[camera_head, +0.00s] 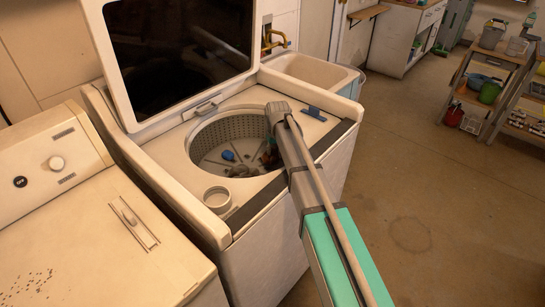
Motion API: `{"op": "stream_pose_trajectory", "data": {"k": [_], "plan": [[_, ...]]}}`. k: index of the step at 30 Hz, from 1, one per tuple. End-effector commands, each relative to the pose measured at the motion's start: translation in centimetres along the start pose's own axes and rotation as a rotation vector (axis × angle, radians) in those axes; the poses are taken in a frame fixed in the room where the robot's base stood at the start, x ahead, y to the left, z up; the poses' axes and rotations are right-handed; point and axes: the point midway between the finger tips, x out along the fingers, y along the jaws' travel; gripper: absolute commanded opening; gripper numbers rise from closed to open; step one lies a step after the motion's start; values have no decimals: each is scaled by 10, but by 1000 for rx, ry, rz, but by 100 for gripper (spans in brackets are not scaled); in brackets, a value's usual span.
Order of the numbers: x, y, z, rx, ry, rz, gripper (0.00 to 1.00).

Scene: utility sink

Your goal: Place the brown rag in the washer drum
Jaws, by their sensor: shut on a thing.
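The top-loading washer (240,212) stands in the middle with its lid raised. Its perforated metal drum (215,133) is open from above. My arm reaches over the washer from the lower right, and my gripper (270,157) points down inside the right part of the drum opening. It is shut on a small brownish thing, seemingly the brown rag (269,161), mostly hidden by the gripper and my arm. I cannot tell whether the rag touches the drum floor. A blue piece (228,155) shows at the drum's centre.
The raised lid (181,45) stands behind the drum. A second machine (85,235) is at left. A small blue item (314,112) lies on the washer top's right side. A utility sink (312,72) stands behind. Floor at right is clear; shelves (490,75) stand farther off.

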Motion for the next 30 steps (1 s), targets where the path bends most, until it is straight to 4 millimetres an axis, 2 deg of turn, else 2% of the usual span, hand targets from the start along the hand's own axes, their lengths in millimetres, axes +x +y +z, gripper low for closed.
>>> {"op": "stream_pose_trajectory", "data": {"k": [3,9,26,27,30], "plan": [[14,0,2,0,0,0,0],[26,1,4,1,0,0,0],[30,2,5,2,0,0,0],[30,2,5,2,0,0,35],[29,2,5,2,0,0,53]]}}
